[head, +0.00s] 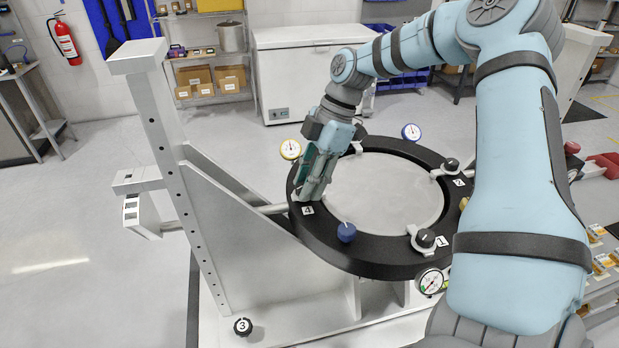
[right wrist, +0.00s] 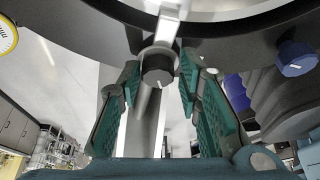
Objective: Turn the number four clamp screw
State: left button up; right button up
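The number four clamp screw is a dark round knob (right wrist: 158,68) with a white mark, below a pale clamp in the right wrist view. In the head view the label 4 (head: 307,210) sits on the black ring (head: 375,258), and my gripper hides the screw there. My right gripper (head: 312,190) is at the ring's left side. In the right wrist view its green fingers (right wrist: 158,80) stand apart on either side of the knob, with a small gap at each side. My left gripper is not in view.
The ring also carries clamp knobs at the front right (head: 426,238) and far right (head: 452,164), and a blue knob (head: 346,232). A grey post (head: 180,165) stands left.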

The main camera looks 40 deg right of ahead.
jog(key=shift+o, duration=0.8)
jog(key=shift+w+a, duration=0.1)
jog(key=shift+a, duration=0.05)
jog(key=shift+r, duration=0.1)
jog(key=v, duration=1.2)
